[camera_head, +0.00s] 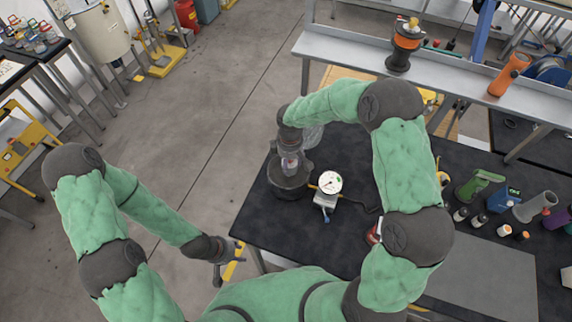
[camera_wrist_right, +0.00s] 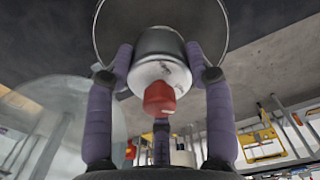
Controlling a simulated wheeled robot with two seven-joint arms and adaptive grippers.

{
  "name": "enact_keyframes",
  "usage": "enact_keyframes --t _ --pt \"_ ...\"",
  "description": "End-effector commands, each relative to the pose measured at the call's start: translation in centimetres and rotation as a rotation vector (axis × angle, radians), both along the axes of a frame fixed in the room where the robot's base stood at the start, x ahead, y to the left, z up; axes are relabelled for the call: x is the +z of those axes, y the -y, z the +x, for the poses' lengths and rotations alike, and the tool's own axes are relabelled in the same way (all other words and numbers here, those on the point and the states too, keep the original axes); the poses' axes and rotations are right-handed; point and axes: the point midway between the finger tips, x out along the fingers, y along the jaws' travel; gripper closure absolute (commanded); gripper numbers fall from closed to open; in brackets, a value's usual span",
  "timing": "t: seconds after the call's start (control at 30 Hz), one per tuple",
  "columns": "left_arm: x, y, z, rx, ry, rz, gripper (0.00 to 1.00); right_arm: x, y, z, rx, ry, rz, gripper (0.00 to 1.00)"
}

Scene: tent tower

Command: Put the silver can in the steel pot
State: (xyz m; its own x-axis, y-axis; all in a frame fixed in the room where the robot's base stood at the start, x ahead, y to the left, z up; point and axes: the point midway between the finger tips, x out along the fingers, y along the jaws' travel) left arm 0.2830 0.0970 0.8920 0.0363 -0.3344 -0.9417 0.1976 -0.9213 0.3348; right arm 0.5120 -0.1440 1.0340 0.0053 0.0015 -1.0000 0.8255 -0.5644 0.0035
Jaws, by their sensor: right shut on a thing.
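The silver can (camera_wrist_right: 158,48) with a red cap (camera_wrist_right: 159,97) sits between the purple-grey fingers of my right gripper (camera_wrist_right: 160,75), which is shut on it. The round rim of the steel pot (camera_wrist_right: 222,42) shows behind the can, and the can lies within its outline in the right wrist view. In the head view my right gripper (camera_head: 290,160) is over the dark grey pot (camera_head: 288,187) at the table's left side; the can is mostly hidden there. How deep the can is cannot be told. My left gripper (camera_head: 228,260) is empty and open, off the table's front-left corner.
A white dial gauge (camera_head: 329,182) stands just right of the pot. A clear glass vessel (camera_head: 312,136) is behind it and also shows in the right wrist view (camera_wrist_right: 55,125). Bottles and tools crowd the table's right side. A raised shelf (camera_head: 350,52) runs behind.

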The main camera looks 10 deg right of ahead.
Motion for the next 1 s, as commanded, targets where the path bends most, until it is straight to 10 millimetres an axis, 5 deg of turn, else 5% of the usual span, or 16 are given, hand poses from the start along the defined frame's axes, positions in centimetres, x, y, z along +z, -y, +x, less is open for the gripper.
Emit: enact_keyframes --t 0.13,0.57,0.6,0.67,1.0 --pt "-1.6 0.0 0.1 0.0 0.001 0.0 0.6 -2.6 0.5 0.0 0.002 0.0 0.0 1.0" --pt "-1.8 0.0 0.1 0.0 0.001 0.0 0.6 -3.0 0.6 0.0 0.004 0.001 0.0 1.0" --pt "-1.8 0.0 0.1 0.0 0.001 0.0 0.6 -3.0 0.6 -0.1 0.004 -0.001 0.001 0.38" --pt "-1.7 0.0 0.1 0.0 0.001 0.0 0.6 -3.0 0.6 -0.1 0.004 -0.001 0.001 0.23" --pt "-1.7 0.0 0.1 0.0 0.001 0.0 0.6 -2.9 0.6 -0.1 0.004 -0.001 0.001 0.23"
